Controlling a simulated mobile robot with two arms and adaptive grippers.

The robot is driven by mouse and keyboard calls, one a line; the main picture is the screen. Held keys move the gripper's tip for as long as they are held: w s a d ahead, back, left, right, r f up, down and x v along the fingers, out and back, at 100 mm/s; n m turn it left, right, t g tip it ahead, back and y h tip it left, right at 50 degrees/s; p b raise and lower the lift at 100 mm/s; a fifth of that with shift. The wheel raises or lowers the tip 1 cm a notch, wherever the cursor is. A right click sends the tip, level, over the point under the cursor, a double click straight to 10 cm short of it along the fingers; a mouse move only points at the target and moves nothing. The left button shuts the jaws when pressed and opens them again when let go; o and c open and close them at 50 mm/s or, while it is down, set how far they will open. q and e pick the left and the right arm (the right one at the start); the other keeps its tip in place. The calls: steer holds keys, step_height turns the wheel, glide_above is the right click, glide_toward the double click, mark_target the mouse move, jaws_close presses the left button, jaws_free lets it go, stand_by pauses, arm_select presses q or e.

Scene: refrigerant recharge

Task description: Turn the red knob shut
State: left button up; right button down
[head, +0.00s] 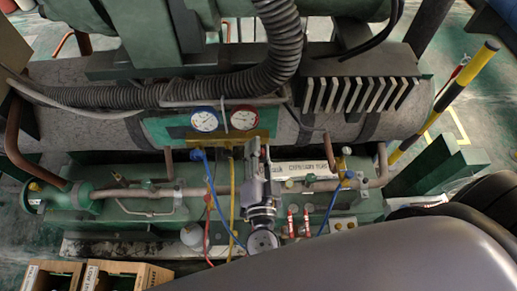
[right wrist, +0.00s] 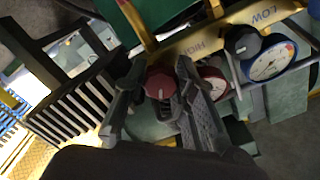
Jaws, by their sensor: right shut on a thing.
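The red knob (right wrist: 160,84) sits between the two fingers of my right gripper (right wrist: 159,72) in the right wrist view, on the side of the brass manifold (right wrist: 208,38) marked HIGH. My right gripper is shut on the knob. In the head view this gripper (head: 256,148) reaches the manifold (head: 222,136) just below the red gauge (head: 244,118), and it hides the knob there. The red gauge (right wrist: 212,84) is partly hidden behind a finger in the right wrist view. My left gripper is not in view.
The blue gauge (head: 204,119) stands left of the red one. A black knob (right wrist: 242,42) is on the LOW side. Blue, yellow and red hoses hang below. A ribbed grey hose (head: 150,96) crosses above. Red-handled valves (head: 291,223) stand right of the gripper. Open boxes (head: 125,273) are at lower left.

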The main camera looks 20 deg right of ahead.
steer(key=m, duration=0.2)
steer(key=m+b, duration=0.1)
steer(key=m, duration=0.2)
steer(key=shift+f+m, duration=0.2)
steer(key=shift+m, duration=0.1)
steer(key=m+b, duration=0.2)
steer(key=m, duration=0.4)
steer(key=shift+s+f, duration=0.1)
stand_by(0.3)
steer(key=c, duration=1.3)
jaws_free()
steer(key=v, duration=1.2)
